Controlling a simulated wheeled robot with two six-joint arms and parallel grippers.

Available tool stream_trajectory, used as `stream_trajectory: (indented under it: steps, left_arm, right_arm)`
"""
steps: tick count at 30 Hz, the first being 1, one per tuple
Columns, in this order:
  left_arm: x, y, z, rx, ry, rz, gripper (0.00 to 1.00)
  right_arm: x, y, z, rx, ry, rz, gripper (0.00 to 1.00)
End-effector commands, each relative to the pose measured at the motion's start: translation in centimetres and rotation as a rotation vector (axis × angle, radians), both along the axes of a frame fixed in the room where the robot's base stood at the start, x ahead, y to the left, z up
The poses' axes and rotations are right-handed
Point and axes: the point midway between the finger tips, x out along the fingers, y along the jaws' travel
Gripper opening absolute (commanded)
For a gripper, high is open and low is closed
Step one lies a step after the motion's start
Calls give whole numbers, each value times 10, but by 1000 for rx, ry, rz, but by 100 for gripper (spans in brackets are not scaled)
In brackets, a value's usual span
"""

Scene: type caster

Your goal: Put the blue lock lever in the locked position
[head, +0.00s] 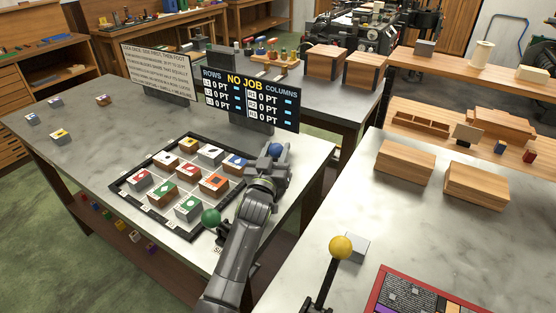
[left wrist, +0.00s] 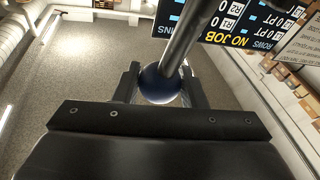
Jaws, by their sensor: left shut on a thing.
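The blue lock lever's ball knob (head: 275,149) shows at the end of my left gripper (head: 268,158) in the head view. In the left wrist view the dark blue ball (left wrist: 160,86) sits between the two fingers of my left gripper (left wrist: 160,92), which is shut on it. A grey lever rod (left wrist: 186,38) runs from the ball toward the top of that view. In the head view my gripper and arm hide the lever's rod and base. My right gripper is not in view.
A black-framed grid (head: 123,190) of marked blocks lies left of my arm. A green ball lever (head: 211,216) stands close beside my forearm. The "NO JOB" board (head: 250,98) stands behind. A yellow ball lever (head: 341,247) is on the right table.

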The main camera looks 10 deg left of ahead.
Motion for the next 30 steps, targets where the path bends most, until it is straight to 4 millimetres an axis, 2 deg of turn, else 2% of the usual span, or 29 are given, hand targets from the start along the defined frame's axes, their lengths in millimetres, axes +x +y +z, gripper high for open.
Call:
stream_trajectory:
  steps: [1, 3, 14, 15, 19, 20, 30]
  left_arm:
    - [-2, 1, -4, -3, -11, 0, 0]
    - [-3, 1, -3, -8, -19, 0, 0]
    - [-4, 1, 0, -11, -25, 0, 0]
    - [-4, 1, 0, -11, -25, 0, 39]
    - [-4, 1, 0, -11, -25, 0, 56]
    - [-4, 1, 0, -12, -26, 0, 59]
    - [-3, 1, 4, -12, -27, 1, 59]
  right_arm:
    - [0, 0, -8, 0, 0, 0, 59]
    - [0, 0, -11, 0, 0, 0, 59]
    - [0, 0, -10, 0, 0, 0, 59]
    - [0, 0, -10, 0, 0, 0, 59]
    - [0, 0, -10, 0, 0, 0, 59]
    - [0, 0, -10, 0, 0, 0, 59]
    - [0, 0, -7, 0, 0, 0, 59]
